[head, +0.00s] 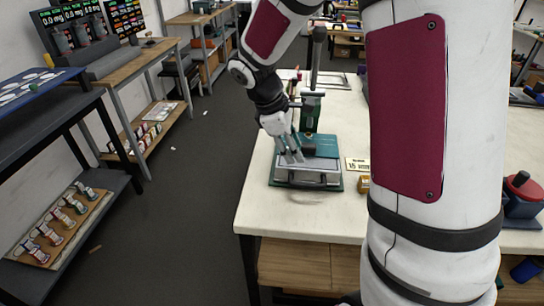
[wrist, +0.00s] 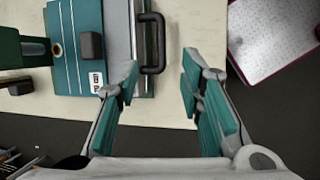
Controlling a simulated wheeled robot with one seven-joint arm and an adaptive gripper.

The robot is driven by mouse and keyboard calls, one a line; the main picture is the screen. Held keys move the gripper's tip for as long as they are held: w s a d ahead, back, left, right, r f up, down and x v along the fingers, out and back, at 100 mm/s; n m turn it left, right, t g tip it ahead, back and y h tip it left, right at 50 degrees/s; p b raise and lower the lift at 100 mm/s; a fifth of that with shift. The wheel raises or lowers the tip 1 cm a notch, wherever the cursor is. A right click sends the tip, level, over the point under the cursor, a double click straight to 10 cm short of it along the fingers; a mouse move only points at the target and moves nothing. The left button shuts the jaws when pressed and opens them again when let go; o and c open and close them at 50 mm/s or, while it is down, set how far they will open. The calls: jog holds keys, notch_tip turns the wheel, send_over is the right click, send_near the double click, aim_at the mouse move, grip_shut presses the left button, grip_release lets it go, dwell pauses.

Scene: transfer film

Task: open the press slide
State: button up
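The press (head: 310,112) stands on the white table, with a dark green column and an upright black lever (head: 318,50). Its slide (head: 300,166) is a flat teal and grey plate at the front, also in the wrist view (wrist: 117,25). A black bar handle (head: 312,181) is on the slide's near edge; in the wrist view the handle (wrist: 153,43) appears just beyond the fingertips, between their lines. My gripper (head: 290,157) is over the slide in the head view. In the wrist view my gripper (wrist: 160,75) is open and empty, apart from the handle.
The white table (head: 275,212) has bare room in front of the press. A small sign (head: 357,164) and an amber box (head: 364,184) stand right of it. A red-topped device (head: 522,190) is at the far right. Shelves and benches line the left wall.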

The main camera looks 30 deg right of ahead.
aim_at(310, 184)
jog(key=shift+n, duration=0.3)
jog(key=x, duration=0.7)
jog(key=p+x, duration=0.1)
jog(key=x, duration=0.7)
jog(key=shift+w+a+f, duration=0.1)
jog(key=shift+a+f, duration=0.1)
grip_shut()
